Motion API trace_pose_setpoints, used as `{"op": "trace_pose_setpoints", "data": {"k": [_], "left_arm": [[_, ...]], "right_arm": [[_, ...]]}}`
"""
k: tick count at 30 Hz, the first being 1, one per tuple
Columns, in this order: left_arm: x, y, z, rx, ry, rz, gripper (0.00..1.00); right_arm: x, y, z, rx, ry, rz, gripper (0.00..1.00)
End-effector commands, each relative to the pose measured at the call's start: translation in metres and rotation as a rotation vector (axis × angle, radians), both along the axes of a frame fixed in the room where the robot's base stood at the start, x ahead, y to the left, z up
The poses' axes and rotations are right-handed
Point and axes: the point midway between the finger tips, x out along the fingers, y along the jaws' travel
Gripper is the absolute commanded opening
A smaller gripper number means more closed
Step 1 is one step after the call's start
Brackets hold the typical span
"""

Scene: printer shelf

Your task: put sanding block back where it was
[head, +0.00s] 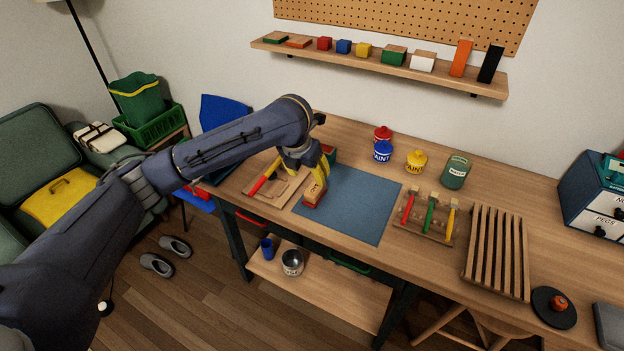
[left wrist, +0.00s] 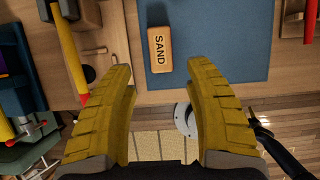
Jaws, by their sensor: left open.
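The sanding block, orange-tan with the word SAND, lies at the left side of the blue mat (left wrist: 225,40) in the left wrist view (left wrist: 159,48). In the head view the block (head: 311,203) shows at the mat's left edge, partly hidden by my gripper. My left gripper (head: 319,188) has yellow fingers and points down over the block. In the left wrist view the open fingers (left wrist: 160,75) are spread wide with nothing between them; the block appears just beyond the gap between their tips.
A tool rack (head: 427,222) and a slatted rack (head: 497,252) are on the right. A wall shelf (head: 385,68) holds several coloured blocks. Most of the mat is clear.

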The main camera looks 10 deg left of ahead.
Motion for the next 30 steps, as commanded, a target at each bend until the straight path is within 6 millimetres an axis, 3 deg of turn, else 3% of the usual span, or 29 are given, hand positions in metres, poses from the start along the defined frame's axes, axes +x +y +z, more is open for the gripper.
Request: {"op": "trace_pose_setpoints", "data": {"k": [9, 24, 28, 30], "left_arm": [[-0.009, 0.003, 0.022, 0.000, 0.000, 0.000, 0.54], [-0.009, 0.002, 0.023, -0.001, 0.000, 0.001, 0.54], [0.003, 0.005, 0.031, -0.023, -0.023, 0.022, 0.54], [0.021, 0.010, 0.040, -0.052, -0.057, 0.051, 0.54]], "right_arm": [[0.000, 0.000, 0.000, 0.000, 0.000, 0.000, 1.00], [0.000, 0.000, 0.000, 0.000, 0.000, 0.000, 1.00], [0.000, 0.000, 0.000, 0.000, 0.000, 0.000, 1.00], [0.000, 0.000, 0.000, 0.000, 0.000, 0.000, 1.00]]}}
